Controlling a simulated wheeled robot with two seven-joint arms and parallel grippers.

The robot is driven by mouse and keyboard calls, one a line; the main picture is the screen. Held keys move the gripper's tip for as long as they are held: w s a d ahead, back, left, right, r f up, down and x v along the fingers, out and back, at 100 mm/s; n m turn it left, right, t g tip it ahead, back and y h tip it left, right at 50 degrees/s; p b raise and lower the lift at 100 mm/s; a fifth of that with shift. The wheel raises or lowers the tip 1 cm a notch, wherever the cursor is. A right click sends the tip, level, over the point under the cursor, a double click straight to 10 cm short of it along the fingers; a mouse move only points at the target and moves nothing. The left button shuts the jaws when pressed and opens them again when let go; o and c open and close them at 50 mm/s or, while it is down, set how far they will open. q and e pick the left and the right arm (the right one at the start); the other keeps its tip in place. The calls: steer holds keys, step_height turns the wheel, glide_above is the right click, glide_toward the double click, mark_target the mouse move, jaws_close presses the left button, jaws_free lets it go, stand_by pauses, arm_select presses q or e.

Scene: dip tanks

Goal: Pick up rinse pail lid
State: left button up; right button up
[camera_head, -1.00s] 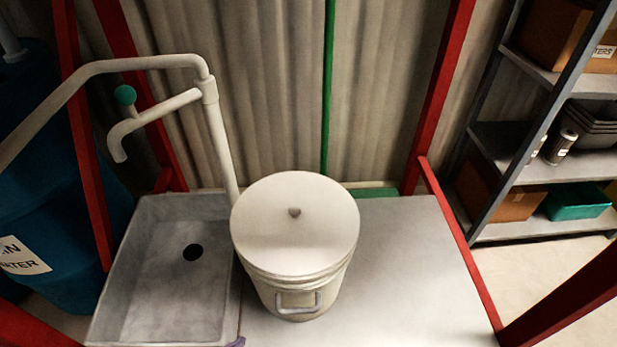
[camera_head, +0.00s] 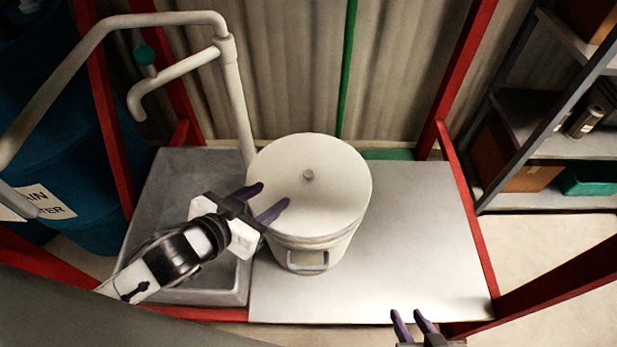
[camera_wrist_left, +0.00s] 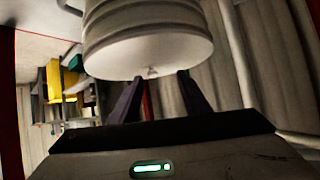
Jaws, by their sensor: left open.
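The rinse pail lid (camera_head: 335,195) is a round, pale disc with a small grey knob (camera_head: 308,174) at its centre. It sits on the white pail (camera_head: 335,250), which stands on the grey bench. My left gripper (camera_head: 275,197) is open and empty, its purple fingers over the lid's left side and pointing toward the knob. In the left wrist view the lid (camera_wrist_left: 125,62) and its knob (camera_wrist_left: 152,72) show beyond the parted fingers (camera_wrist_left: 160,88), with the knob between them. My right gripper (camera_head: 406,314) is at the bench's front edge, its fingers apart and empty.
A grey sink (camera_head: 170,190) is left of the pail, partly behind my left arm, with a pale pipe and tap (camera_head: 180,68) above. Red posts (camera_head: 450,100) frame the bench (camera_head: 430,240), which is clear right of the pail. Shelves (camera_head: 540,125) stand at right.

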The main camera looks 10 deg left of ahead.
mark_target(310, 172)
arm_select(q)
steer(key=shift+w+d+r+m+t+h, duration=0.15)
steer(key=shift+w+m+h, duration=0.15)
steer(key=shift+w+h, duration=0.15)
steer(key=shift+w+d+r+m+t+h, duration=0.15)
steer(key=shift+w+m+h, duration=0.15)
steer(key=shift+h, duration=0.15)
steer(key=shift+w+f+m+h, duration=0.2)
steer(key=shift+m+h, duration=0.3)
steer(key=shift+h, duration=0.4)
steer(key=x, duration=0.4)
steer(key=shift+w+d+f, duration=0.1)
steer(key=shift+w+d, duration=0.15)
steer(key=shift+a+x, duration=0.2)
steer(key=shift+x, duration=2.5)
steer(key=shift+f, duration=0.1)
jaws_close()
steer(key=shift+w, duration=0.1)
